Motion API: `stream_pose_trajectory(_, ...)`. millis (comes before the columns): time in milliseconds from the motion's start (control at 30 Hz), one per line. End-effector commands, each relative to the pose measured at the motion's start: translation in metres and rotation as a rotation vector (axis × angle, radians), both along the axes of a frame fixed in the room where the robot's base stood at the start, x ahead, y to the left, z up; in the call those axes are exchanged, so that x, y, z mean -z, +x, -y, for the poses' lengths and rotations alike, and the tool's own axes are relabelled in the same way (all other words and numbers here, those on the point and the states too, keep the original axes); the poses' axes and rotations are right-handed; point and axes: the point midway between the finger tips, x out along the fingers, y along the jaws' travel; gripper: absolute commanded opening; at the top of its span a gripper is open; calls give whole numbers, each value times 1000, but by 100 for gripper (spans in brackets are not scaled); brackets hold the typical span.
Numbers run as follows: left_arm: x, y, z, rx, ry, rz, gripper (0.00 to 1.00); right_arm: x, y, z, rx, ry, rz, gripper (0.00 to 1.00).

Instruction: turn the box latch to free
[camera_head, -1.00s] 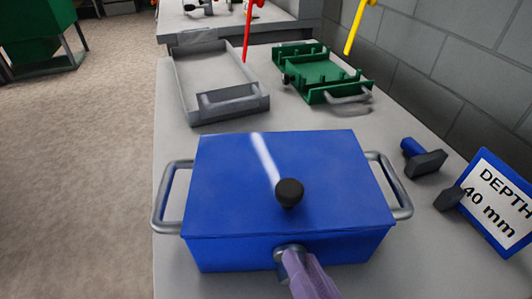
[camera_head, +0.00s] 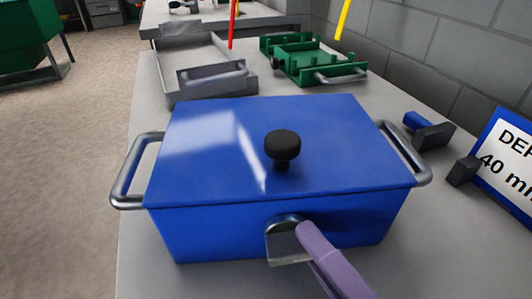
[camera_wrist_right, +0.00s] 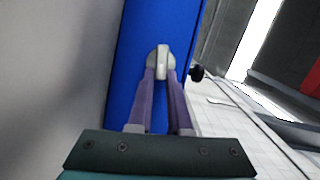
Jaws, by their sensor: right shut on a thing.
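The blue box (camera_head: 215,232) stands on the table with its lid closed and a black knob (camera_head: 283,146) on the lid. Its metal latch (camera_head: 286,246) is on the front face, below the lid edge, and is partly covered by my gripper. My right gripper (camera_head: 304,230) has purple fingers and reaches the latch from the front right. In the right wrist view, the latch's grey bar (camera_wrist_right: 162,60) sits between the two fingertips (camera_wrist_right: 162,76), and the gripper is shut on it. My left gripper is not in view.
Metal handles stick out at the box's left (camera_head: 130,175) and right (camera_head: 408,155). A grey tray (camera_head: 178,88) and a green fixture (camera_head: 314,65) stand behind. A blue-and-dark block (camera_head: 430,134) and a depth sign (camera_head: 508,160) are at the right.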

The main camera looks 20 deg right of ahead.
Motion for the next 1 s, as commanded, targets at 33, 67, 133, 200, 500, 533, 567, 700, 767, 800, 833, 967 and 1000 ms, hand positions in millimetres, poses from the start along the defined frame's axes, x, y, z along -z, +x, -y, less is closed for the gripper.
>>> stream_pose_trajectory(33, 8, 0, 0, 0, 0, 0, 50, 6, 0, 1, 0, 25, 5, 0)
stream_pose_trajectory(67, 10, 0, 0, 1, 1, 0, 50, 6, 0, 1, 0, 41, 9, 0)
stream_pose_trajectory(133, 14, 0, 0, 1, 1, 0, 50, 6, 0, 1, 0, 74, 15, 0)
stream_pose_trajectory(200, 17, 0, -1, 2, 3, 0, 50, 6, 0, 0, 0, 101, 20, 0)
stream_pose_trajectory(500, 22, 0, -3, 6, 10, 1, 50, 5, 0, 1, 2, 159, 31, 0)
stream_pose_trajectory(533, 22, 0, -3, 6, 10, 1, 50, 5, 0, 1, 2, 160, 32, 0)
stream_pose_trajectory(567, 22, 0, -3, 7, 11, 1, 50, 5, 0, 1, 2, 161, 32, 0)
stream_pose_trajectory(700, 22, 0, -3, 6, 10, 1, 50, 5, 0, 1, 2, 163, 32, 0)
stream_pose_trajectory(767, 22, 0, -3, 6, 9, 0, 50, 5, 0, 1, 2, 163, 32, 0)
stream_pose_trajectory(800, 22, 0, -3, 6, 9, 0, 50, 5, 0, 1, 2, 163, 32, 0)
stream_pose_trajectory(833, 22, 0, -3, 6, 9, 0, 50, 5, 0, 1, 2, 163, 32, 0)
stream_pose_trajectory(967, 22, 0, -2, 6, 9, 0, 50, 5, 0, 1, 2, 162, 32, 25)
stream_pose_trajectory(1000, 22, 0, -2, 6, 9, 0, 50, 5, 0, 1, 2, 162, 32, 30)
